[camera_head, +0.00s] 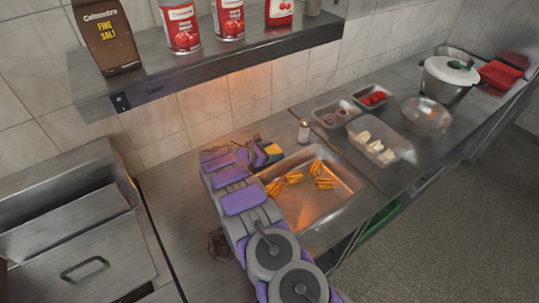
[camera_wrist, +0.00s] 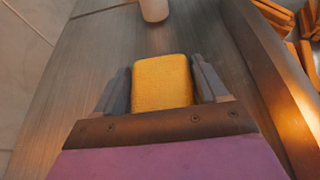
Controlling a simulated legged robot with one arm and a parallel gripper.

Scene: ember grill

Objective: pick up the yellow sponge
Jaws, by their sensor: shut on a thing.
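The yellow sponge (camera_wrist: 162,83) sits between the two grey fingers of my gripper (camera_wrist: 160,88) in the wrist view. The fingers press on its left and right sides. In the head view the sponge (camera_head: 272,149) shows as a small yellow patch at the end of my purple arm, at the gripper (camera_head: 268,153). It is over the counter, just behind the left back corner of the metal tray. I cannot tell whether the sponge touches the counter.
The metal tray (camera_head: 338,205) holds several orange-brown pieces. A small shaker (camera_head: 304,131) stands behind it, and its base shows ahead of the sponge in the wrist view (camera_wrist: 154,10). A shelf (camera_head: 210,62) with cans overhangs the counter. Containers and a pot (camera_head: 447,78) stand right.

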